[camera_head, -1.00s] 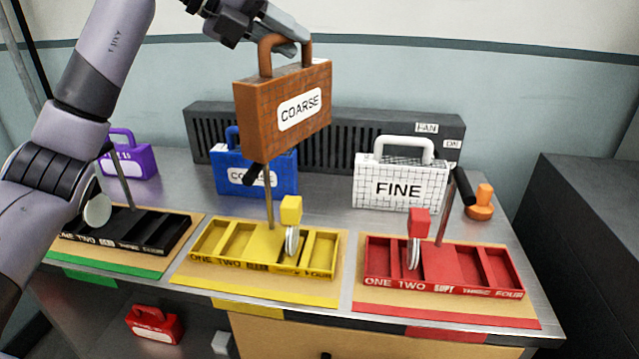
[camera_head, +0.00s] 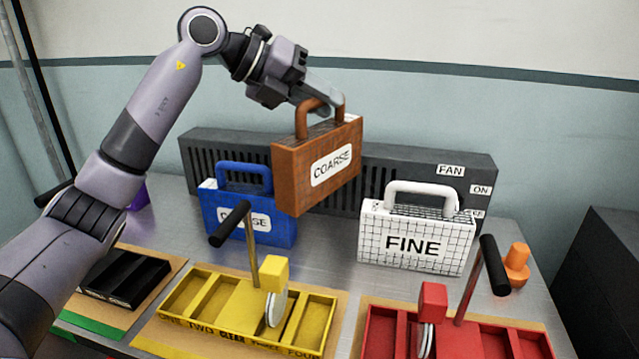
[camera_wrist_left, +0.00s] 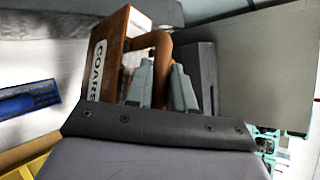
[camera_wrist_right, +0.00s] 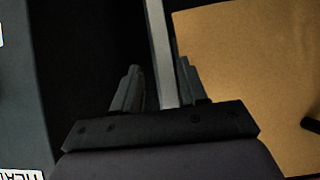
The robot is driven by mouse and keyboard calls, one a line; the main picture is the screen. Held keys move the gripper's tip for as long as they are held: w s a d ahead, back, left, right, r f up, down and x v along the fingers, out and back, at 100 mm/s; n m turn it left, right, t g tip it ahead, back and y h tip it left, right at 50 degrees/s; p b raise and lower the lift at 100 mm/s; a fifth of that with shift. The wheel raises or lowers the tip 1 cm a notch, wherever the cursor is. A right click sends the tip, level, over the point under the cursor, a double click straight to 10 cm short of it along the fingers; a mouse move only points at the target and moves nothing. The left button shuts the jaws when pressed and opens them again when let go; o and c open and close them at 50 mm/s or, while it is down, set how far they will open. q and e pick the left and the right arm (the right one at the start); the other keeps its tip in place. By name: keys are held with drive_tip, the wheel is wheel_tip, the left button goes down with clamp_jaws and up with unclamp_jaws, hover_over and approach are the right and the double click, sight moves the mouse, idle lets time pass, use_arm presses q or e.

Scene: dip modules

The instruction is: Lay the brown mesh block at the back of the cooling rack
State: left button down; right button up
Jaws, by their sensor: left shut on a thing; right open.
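The brown mesh block (camera_head: 296,178), labelled COARSE, hangs upright in the air by its handle. My left gripper (camera_head: 326,106) is shut on that handle. The left wrist view shows the brown block (camera_wrist_left: 108,47) beside the left fingers (camera_wrist_left: 162,78). A long dark slatted unit (camera_head: 375,180) labelled FAN, probably the cooling rack, stands along the wall; the brown block hides part of it. My right gripper (camera_wrist_right: 155,90) is open, seen only in the right wrist view; a grey bar passes between or behind its fingers.
A blue block (camera_head: 240,205) and a white FINE block (camera_head: 415,232) stand in front of the slatted unit, with a gap between. Yellow (camera_head: 195,322) and red (camera_head: 512,348) trays with upright handled rods lie nearer. An orange knob (camera_head: 516,262) is at right.

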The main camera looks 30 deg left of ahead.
use_arm(q)
drive_tip(key=b, duration=0.1)
approach(342, 183)
drive_tip(key=x, duration=0.5)
drive_tip(key=shift+w+d+f, duration=0.1)
drive_tip(key=shift+f, duration=0.1)
drive_tip(key=c, duration=1)
unclamp_jaws()
drive_tip(key=shift+f, duration=0.15)
drive_tip(key=shift+r, duration=0.2)
drive_tip(key=b+v, duration=0.1)
drive_tip(key=v, duration=1.1)
drive_tip(key=shift+f, duration=0.1)
